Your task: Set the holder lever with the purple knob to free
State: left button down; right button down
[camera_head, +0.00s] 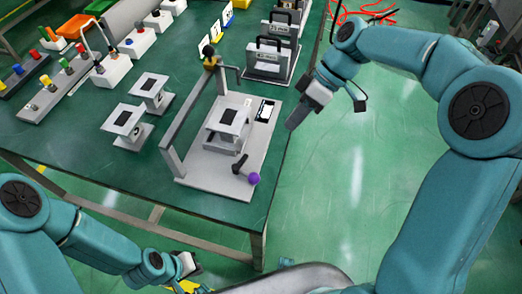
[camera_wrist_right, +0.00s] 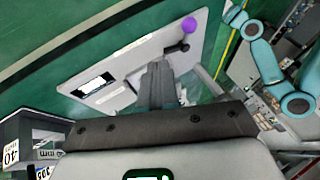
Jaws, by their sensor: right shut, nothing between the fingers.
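The purple knob (camera_head: 254,178) sits on the end of a short black lever (camera_head: 240,168) at the near right corner of a grey holder plate (camera_head: 212,184). A block with a dark top (camera_head: 234,118) stands on the plate behind the lever. The purple knob also shows at the top of the right wrist view (camera_wrist_right: 189,25). My right gripper (camera_head: 293,124) is shut and empty, beyond the table's right edge and apart from the knob. Its closed fingers show in the right wrist view (camera_wrist_right: 157,70). My left gripper (camera_head: 188,266) is low at the bottom, its fingers unclear.
A grey frame with an upright post (camera_head: 170,160) and a long bar rises over the holder's left side. Two small stands (camera_head: 125,118) are to its left. Weights with black handles (camera_head: 268,58) stand behind. The floor right of the green table (camera_head: 75,150) is open.

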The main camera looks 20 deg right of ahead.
jog(key=b+x, duration=0.1)
jog(key=x, duration=0.9)
jog(key=shift+s+a+f, duration=0.1)
jog(key=shift+s+a, duration=0.05)
jog(key=shift+a, duration=0.05)
jog(key=shift+s+a+f, duration=0.1)
jog(key=shift+s+a, duration=0.7)
jog(key=shift+s, duration=0.15)
jog(key=shift+s+a+f, duration=0.15)
jog(key=shift+s+a, duration=0.25)
jog(key=shift+a, duration=0.1)
